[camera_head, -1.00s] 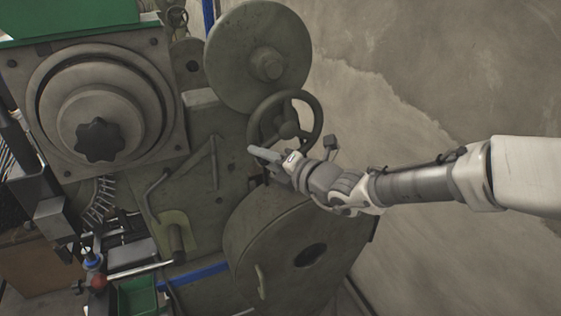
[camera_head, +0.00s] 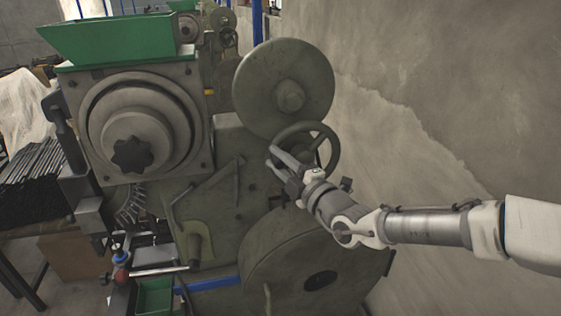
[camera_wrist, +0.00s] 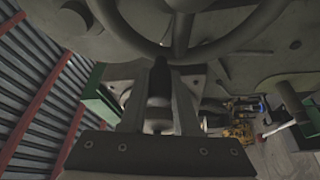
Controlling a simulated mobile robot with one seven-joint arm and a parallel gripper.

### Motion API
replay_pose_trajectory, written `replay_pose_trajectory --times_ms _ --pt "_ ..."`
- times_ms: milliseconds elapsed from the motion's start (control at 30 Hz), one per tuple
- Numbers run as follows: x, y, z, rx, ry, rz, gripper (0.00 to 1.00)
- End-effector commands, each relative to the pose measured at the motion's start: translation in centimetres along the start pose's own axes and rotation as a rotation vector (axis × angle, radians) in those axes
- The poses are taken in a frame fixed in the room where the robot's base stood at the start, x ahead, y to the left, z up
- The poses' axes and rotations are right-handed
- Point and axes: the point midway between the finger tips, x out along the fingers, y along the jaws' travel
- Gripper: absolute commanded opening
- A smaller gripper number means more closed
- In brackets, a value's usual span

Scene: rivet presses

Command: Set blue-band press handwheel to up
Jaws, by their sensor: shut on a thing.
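The dark round handwheel (camera_head: 333,162) is on the right side of the green-grey press (camera_head: 220,150), below a large disc. The blue band (camera_head: 213,283) runs low across this press. My gripper (camera_head: 277,158) reaches in from the right and is at the left side of the handwheel. In the wrist view, the handwheel rim (camera_wrist: 252,43) and spokes are at the top. A dark handle (camera_wrist: 160,78) projects from the wheel and sits between the two fingers of my gripper (camera_wrist: 160,105), which are shut on it. The fingers partly hide the handle.
A large disc (camera_head: 283,88) is just above the wheel, and a big flywheel (camera_head: 320,260) is below. A concrete wall (camera_head: 440,90) is close on the right. A green hopper (camera_head: 120,38) tops the press. Open space lies in front of the wall.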

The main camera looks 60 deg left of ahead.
Motion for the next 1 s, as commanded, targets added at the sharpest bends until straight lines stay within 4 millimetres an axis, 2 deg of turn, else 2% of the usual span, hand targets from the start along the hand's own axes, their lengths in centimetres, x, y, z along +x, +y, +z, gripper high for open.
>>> replay_pose_trajectory --times_ms 33,400,1000 --pt "0.0 0.9 0.0 0.042 -0.002 0.021 0.0" --pt "-0.1 2.5 0.3 0.262 -0.002 0.114 0.0" --pt "-0.2 3.1 0.6 0.342 -0.001 0.149 0.0"
